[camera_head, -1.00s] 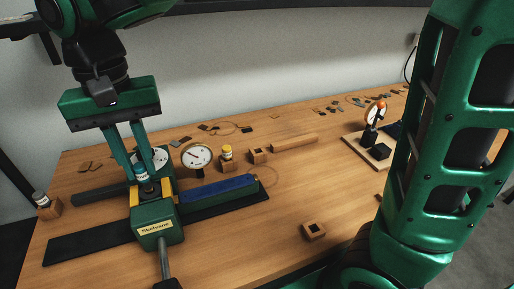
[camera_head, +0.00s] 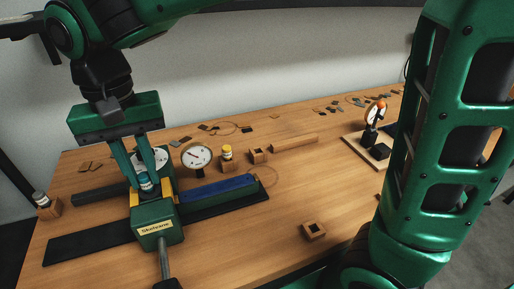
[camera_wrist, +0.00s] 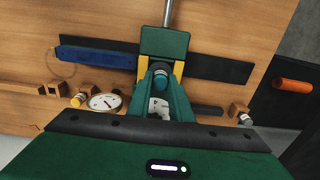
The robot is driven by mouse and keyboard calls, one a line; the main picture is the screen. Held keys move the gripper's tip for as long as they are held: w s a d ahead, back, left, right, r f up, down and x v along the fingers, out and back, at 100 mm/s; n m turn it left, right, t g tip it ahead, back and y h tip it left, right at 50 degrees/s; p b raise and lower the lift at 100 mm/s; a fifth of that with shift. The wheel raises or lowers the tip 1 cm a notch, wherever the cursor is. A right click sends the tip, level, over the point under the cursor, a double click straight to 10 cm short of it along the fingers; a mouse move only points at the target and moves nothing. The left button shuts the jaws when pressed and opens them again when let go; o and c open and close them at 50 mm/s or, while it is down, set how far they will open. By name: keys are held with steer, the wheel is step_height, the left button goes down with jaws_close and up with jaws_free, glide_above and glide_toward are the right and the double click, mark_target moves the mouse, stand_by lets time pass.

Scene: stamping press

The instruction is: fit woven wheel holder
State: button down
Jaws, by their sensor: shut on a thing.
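My gripper (camera_head: 146,184) is shut on a small teal-topped holder (camera_head: 145,179) above the green press block (camera_head: 156,213), which carries a lettered yellow label. The holder sits between the yellow pieces (camera_head: 168,186) on the block, and its lower end is hidden, so I cannot tell whether it is seated. In the wrist view the teal top (camera_wrist: 161,83) shows between my fingertips, in line with the yellow-sided gap. Two similar holders stand in wooden blocks: a yellow-topped one (camera_head: 227,152) and a grey-topped one (camera_head: 41,199).
A blue bar (camera_head: 218,187) lies on a black strip right of the press block. A round dial (camera_head: 196,156) stands close behind, and another is partly behind my fingers. An arbor-like stand (camera_head: 372,130) is at the right. The front middle table is mostly clear.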

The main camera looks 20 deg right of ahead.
steer(key=shift+f, duration=0.2)
steer(key=c, duration=1.5)
jaws_free()
step_height(320, 180, up, 11)
steer(key=shift+w+f, duration=0.1)
steer(key=shift+f, duration=0.05)
